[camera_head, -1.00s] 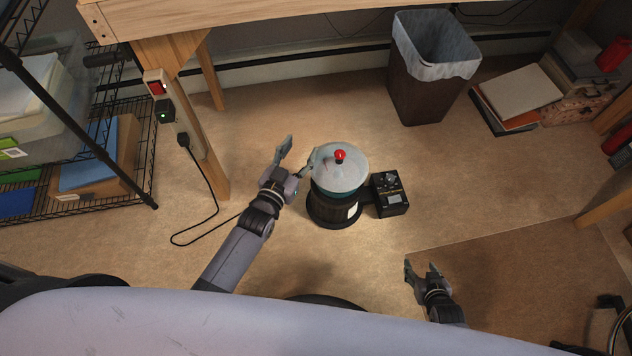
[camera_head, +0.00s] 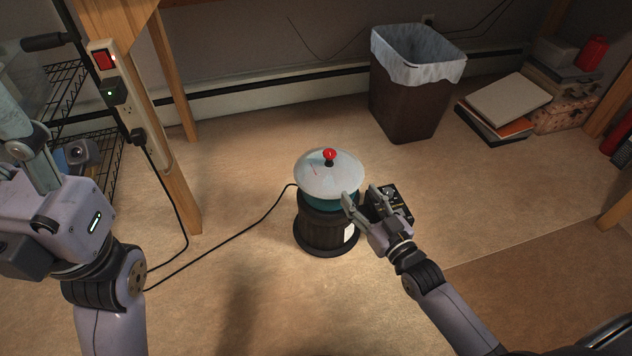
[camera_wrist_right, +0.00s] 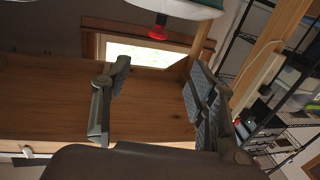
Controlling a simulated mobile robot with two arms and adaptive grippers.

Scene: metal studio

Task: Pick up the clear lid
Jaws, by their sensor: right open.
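The clear lid (camera_head: 318,181) is a pale, translucent dome with a red knob (camera_head: 330,155). It sits on a teal rim (camera_head: 327,204) above a dark round machine (camera_head: 322,232) on the floor. My right gripper (camera_head: 361,196) is open and empty beside the lid's right edge, with its fingers pointing up; I cannot tell whether it touches. In the right wrist view the lid (camera_wrist_right: 190,8) and knob (camera_wrist_right: 159,27) appear upside down at the top, beyond the open fingers (camera_wrist_right: 155,95). My left gripper (camera_head: 48,160) is at the far left, away from the lid; its fingertips are unclear.
A black control box (camera_head: 398,203) stands right of the machine, partly behind my right gripper. A wooden leg (camera_head: 178,190) with a power strip (camera_head: 118,95) and black cord is left. A lined bin (camera_head: 408,100) and books (camera_head: 500,110) stand behind. Front floor is clear.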

